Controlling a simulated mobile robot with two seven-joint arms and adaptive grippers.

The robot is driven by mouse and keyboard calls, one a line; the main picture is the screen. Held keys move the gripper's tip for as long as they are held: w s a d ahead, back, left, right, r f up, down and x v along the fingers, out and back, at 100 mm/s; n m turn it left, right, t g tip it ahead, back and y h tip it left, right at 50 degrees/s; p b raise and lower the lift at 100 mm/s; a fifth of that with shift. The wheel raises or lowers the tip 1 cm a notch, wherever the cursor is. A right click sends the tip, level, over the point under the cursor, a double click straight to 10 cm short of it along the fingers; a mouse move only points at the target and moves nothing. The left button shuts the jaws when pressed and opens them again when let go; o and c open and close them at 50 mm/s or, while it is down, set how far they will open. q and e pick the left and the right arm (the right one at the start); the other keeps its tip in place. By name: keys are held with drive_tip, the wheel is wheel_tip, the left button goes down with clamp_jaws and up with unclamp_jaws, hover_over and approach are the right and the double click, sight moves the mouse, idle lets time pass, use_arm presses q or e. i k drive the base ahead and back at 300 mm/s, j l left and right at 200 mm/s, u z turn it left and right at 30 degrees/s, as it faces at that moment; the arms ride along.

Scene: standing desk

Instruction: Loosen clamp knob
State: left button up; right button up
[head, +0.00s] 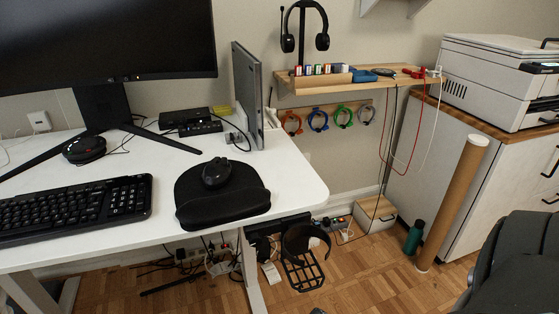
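No clamp knob can be clearly made out. Under the right front edge of the white desk (285,170) hangs a black ring-shaped holder (309,240), with a black wire rack (303,275) below it. How the holder is fixed to the desk is too dark and small to tell, and any knob there is hidden or not distinguishable. Neither of my grippers shows in the head view.
A mouse (216,172) lies on a black pad and a keyboard (75,208) is at left. A wooden shelf (350,83) is behind. A cardboard tube (452,205), green bottle (414,238) and box (375,213) stand right. A dark, chair-like shape (520,265) fills the lower right.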

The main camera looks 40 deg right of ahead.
sight(255, 240)
drive_tip(key=k+l+z, duration=0.15)
drive_tip(key=l, duration=1.3)
drive_tip(key=i+l, duration=0.15)
drive_tip(key=l, duration=0.2)
drive_tip(key=i+l+u, duration=0.2)
drive_tip(key=l+u, duration=0.2)
